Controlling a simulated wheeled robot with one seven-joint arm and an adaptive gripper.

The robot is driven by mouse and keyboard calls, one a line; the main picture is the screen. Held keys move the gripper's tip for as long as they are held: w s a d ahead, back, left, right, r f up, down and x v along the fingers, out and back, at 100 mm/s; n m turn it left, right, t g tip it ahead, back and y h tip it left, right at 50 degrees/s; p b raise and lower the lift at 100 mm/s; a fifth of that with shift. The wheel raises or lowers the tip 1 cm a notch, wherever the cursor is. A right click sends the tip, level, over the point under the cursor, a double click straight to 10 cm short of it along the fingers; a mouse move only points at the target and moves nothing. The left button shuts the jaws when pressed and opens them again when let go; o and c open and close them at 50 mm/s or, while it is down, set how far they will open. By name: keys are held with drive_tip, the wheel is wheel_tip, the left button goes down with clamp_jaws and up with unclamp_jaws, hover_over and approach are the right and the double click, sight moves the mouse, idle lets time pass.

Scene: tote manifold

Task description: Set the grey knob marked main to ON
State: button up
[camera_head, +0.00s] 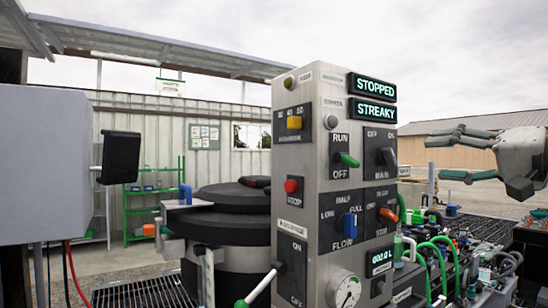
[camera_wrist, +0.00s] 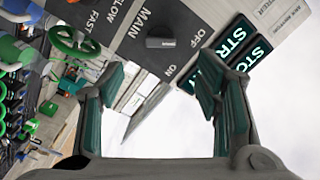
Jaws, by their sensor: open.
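The grey main knob (camera_head: 388,157) is a dark bar-shaped knob on a black plate at the upper right of the control panel's front. Its OFF label is at the upper left and ON at the upper right. In the wrist view the knob (camera_wrist: 162,43) is turned so its marked end points nearer OFF than ON. My gripper (camera_head: 436,158) is to the right of the panel, fingers pointing left toward it, open and empty. In the wrist view my gripper (camera_wrist: 160,80) has its fingers spread, with the knob beyond the gap. It does not touch the knob.
The panel (camera_head: 318,165) also bears a green RUN/OFF knob (camera_head: 347,160), a blue FLOW knob (camera_head: 349,225), an orange knob (camera_head: 388,214) and a red STOP button (camera_head: 292,186). Displays read STOPPED (camera_head: 372,87) and STREAKY (camera_head: 375,113). Green hoses (camera_head: 440,255) crowd below my gripper.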

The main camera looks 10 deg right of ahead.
sight(394, 157)
drive_tip(key=p+x, duration=0.1)
drive_tip(key=x, duration=0.9)
drive_tip(key=shift+a, duration=0.1)
drive_tip(key=c, duration=1.2)
drive_tip(key=shift+o, duration=0.2)
drive_tip(key=shift+m, duration=0.3)
drive_tip(key=m+p, duration=0.1)
drive_tip(key=m, duration=0.5)
drive_tip(key=m+p, duration=0.1)
drive_tip(key=m, duration=0.3)
drive_tip(key=shift+f+m+p, duration=0.1)
drive_tip(key=shift+m+p, duration=0.7)
drive_tip(key=shift+m, duration=0.9)
